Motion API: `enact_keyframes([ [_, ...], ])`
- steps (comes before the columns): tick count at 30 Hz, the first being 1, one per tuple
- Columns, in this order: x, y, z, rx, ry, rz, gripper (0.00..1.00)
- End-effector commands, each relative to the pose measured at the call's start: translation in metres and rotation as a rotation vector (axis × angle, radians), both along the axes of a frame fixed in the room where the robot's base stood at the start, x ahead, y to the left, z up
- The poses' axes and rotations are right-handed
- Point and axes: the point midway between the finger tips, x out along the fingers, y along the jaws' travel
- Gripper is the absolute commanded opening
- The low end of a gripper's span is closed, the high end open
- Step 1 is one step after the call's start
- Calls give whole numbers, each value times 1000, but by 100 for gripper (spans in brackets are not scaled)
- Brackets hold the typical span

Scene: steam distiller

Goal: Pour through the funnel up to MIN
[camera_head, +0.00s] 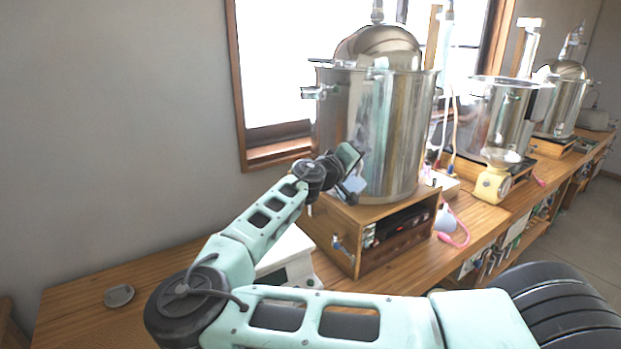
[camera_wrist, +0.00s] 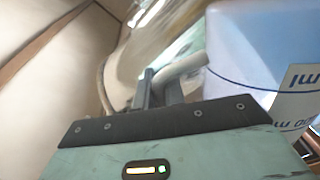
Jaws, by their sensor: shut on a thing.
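In the wrist view, my gripper (camera_wrist: 165,88) is shut on the pale curved handle (camera_wrist: 185,68) of a jug. The translucent bluish jug (camera_wrist: 255,50) fills the upper right, with a white label reading "ml"; its rim and contents are out of view. In the head view, my gripper (camera_head: 347,172) is in front of the large steel pot (camera_head: 385,130), close to its lower left side. The jug is hard to make out there. I cannot make out a funnel or a MIN mark in either view.
The pot stands on a wooden box (camera_head: 345,240) on the bench (camera_head: 75,300). A white appliance (camera_head: 290,262) is beside the box. A yellow scale (camera_head: 490,187), a pink tube (camera_head: 460,237) and more steel vessels (camera_head: 490,120) are to the right. The bench's left end is mostly clear.

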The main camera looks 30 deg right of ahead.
Motion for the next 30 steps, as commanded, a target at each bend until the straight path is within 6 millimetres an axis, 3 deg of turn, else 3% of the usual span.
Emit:
enact_keyframes([
  [30, 3, 1, 6, -11, 34, 0, 0],
])
